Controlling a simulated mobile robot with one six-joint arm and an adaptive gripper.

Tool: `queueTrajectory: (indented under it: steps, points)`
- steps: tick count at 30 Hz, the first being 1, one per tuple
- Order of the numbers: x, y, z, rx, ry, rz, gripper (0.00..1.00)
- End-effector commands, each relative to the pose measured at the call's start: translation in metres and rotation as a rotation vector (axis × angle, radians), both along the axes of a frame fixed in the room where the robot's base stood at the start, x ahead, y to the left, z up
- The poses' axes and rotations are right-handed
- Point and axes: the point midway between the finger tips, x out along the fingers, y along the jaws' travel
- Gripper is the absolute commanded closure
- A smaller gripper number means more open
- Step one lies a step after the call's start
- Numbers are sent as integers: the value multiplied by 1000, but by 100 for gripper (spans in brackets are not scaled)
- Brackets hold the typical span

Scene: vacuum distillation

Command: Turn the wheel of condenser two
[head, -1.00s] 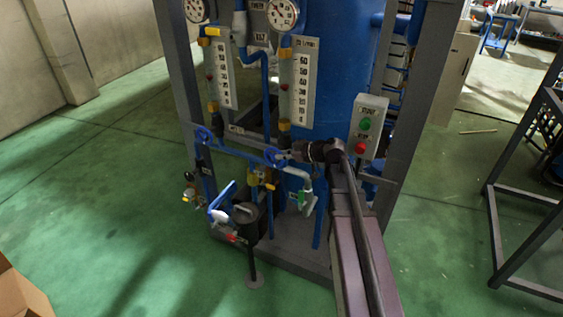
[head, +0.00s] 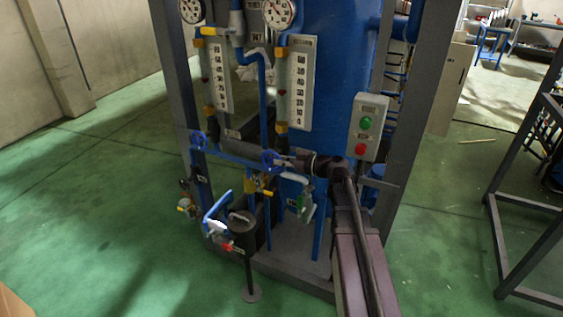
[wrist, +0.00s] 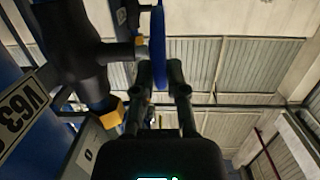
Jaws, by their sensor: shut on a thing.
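Two small blue hand wheels sit on the horizontal pipe of the rig. The left wheel (head: 198,140) stands clear of my arm. The right wheel (head: 269,160) is at the tip of my gripper (head: 283,160), which reaches to it from the right. In the wrist view the blue wheel (wrist: 158,45) shows edge-on between the two dark fingers of my gripper (wrist: 160,72), which are shut on its rim. Part of the wheel is hidden by the fingers. I cannot read a label naming either condenser.
Two flow gauges (head: 298,85) stand above the wheels. Pipes, a dark canister (head: 241,230) and a blue-handled valve (head: 217,206) lie below. Green floor (head: 110,230) is clear at left.

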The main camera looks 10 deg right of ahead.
Motion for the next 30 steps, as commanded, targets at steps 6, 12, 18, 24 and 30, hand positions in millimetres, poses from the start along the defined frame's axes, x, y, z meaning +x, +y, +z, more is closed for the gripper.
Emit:
queueTrajectory:
  steps: [6, 12, 18, 24, 30]
  points:
    - [0, 1, 0, 0, 0, 2, 53]
    - [0, 0, 0, 0, 0, 1, 49]
    - [0, 0, 0, -1, 1, 0, 49]
    - [0, 0, 2, -13, 10, 0, 49]
    - [1, 1, 6, -46, 37, 1, 49]
